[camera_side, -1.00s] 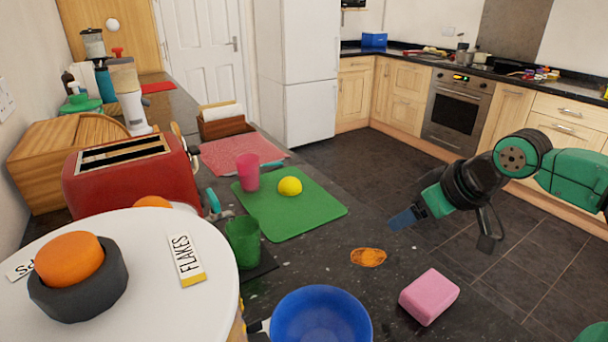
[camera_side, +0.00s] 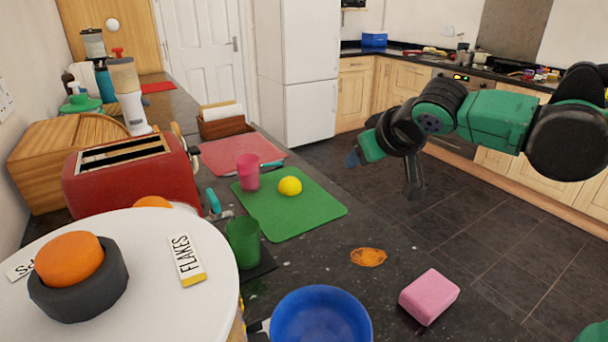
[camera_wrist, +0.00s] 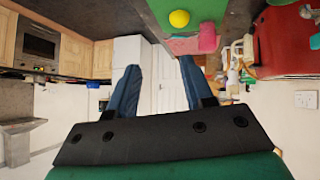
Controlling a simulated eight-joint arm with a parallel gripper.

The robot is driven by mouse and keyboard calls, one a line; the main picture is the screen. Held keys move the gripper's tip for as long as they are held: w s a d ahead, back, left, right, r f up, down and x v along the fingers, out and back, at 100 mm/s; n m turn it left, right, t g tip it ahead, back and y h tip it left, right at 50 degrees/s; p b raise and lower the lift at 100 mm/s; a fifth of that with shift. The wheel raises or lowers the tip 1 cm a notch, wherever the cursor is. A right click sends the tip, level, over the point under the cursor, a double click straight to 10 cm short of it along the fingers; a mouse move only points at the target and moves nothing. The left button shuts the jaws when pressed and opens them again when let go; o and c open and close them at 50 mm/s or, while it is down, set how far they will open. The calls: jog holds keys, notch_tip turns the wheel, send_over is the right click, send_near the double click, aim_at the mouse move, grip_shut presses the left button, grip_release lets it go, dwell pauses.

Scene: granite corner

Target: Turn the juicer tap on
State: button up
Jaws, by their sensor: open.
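A small turquoise lever (camera_side: 213,201) with a grey fitting shows beside the red toaster in the side view. It looks like the juicer tap; the juicer body behind it is mostly hidden by the round white top in front. A green cup (camera_side: 243,242) stands below and to the right of the lever, on a dark mat. My gripper (camera_side: 353,157) is in the air to the right of the counter, well apart from the lever. In the wrist view its two blue fingers (camera_wrist: 158,80) are spread with nothing between them.
A green mat (camera_side: 318,212) bears a pink cup (camera_side: 248,172) and a yellow ball (camera_side: 289,186). The red toaster (camera_side: 135,183) stands left. A blue bowl (camera_side: 318,318), an orange patch (camera_side: 368,257) and a pink block (camera_side: 429,297) are nearer. The air above the counter is clear.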

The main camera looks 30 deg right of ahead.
jog(key=w+a+t, duration=0.3)
jog(key=w+a, duration=0.2)
jog(key=n+t+y, duration=0.1)
jog(key=t+y, duration=0.2)
jog(key=t, duration=0.3)
send_near(208, 189)
jog(key=w+r, duration=0.4)
jog(key=r, duration=0.1)
notch_tip(208, 189, down, 4)
jog(key=shift+w+f, duration=0.35)
jog(key=shift+w, duration=2.65)
grip_shut()
